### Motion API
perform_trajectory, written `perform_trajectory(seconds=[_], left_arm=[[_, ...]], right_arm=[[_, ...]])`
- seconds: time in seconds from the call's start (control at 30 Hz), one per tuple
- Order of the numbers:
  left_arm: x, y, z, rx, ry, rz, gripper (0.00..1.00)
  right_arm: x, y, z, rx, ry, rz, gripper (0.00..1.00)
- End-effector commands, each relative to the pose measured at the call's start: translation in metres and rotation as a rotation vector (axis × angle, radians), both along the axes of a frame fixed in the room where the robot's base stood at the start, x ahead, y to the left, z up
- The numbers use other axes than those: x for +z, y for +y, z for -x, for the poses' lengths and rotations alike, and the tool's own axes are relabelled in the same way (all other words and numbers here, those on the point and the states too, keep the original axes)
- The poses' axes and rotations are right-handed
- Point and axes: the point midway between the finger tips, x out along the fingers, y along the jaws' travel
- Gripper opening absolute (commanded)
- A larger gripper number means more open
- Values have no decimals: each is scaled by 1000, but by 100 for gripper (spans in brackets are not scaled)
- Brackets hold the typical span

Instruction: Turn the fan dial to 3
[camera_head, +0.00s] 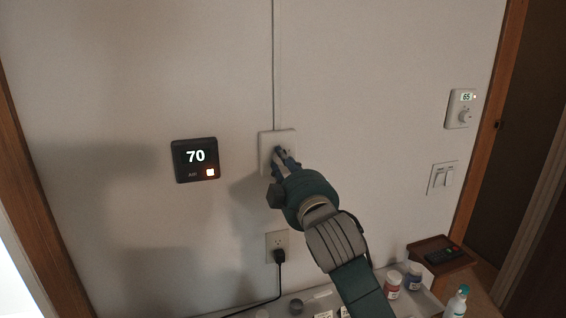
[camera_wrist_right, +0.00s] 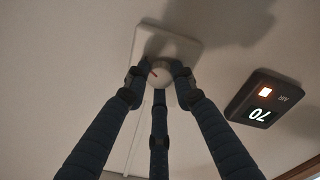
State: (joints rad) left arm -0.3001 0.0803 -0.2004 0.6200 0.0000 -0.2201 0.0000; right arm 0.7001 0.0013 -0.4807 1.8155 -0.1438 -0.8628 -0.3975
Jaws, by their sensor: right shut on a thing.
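The fan dial is a round pale knob (camera_wrist_right: 159,74) on a square white wall plate (camera_head: 267,142). In the head view the fingers hide the knob. Any numbers around the dial are hidden or too small to read. My left gripper is not in view.
A black thermostat (camera_head: 195,159) reading 70 is left of the plate. An outlet (camera_head: 277,246) with a black plug is below. A white thermostat (camera_head: 460,109) reading 65 and a switch plate (camera_head: 442,178) are at right. Jars and a bottle (camera_head: 456,302) stand below.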

Motion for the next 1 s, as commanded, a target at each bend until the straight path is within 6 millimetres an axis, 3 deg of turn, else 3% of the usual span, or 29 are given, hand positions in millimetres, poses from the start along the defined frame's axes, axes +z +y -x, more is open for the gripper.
perform_trajectory(seconds=[0.6, 0.63, 0.7, 1.0], left_arm=[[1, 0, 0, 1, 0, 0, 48], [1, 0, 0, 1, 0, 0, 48], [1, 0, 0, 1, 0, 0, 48], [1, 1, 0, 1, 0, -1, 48]], right_arm=[[-8, -2, -2, -6, 29, -39, 0], [-8, -2, -2, -6, 29, -39, 27], [-8, -2, -2, -6, 29, -39, 41], [-4, 0, 0, -2, 21, -40, 44]])
